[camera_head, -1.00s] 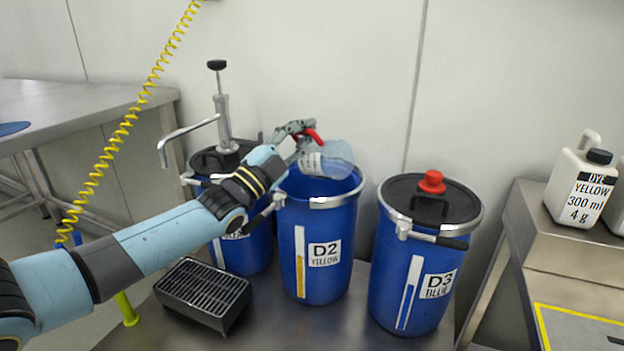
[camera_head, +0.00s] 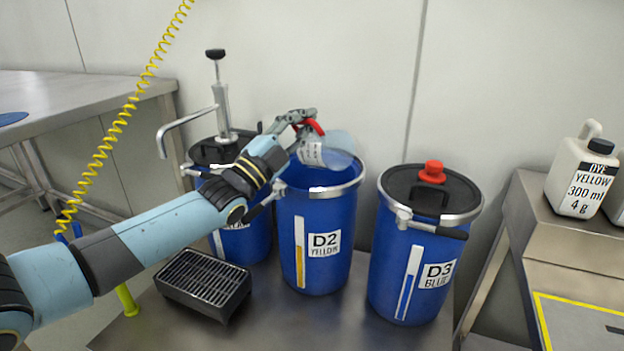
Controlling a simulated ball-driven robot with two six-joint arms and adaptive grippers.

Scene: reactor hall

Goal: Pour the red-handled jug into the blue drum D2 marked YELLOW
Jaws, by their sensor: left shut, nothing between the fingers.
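The blue drum D2 (camera_head: 325,272) is open, with a label reading D2 YELLOW and a yellow level strip on its front. The clear jug (camera_head: 338,148) is above its mouth, tipped with its mouth down to the right. The jug's red handle (camera_head: 316,127) is at the fingers of my left gripper (camera_head: 304,124), which is shut and reaches in over the drum from the left. I cannot see the fingers closing on the handle. Any liquid stream is too indistinct to tell. My right gripper is out of view.
Lidded drum D3 (camera_head: 400,270) stands right of D2. A drum with a hand pump (camera_head: 222,105) stands left, partly behind my arm. A black grated tray (camera_head: 204,285) lies in front. A white dye bottle (camera_head: 583,180) stands on the right bench.

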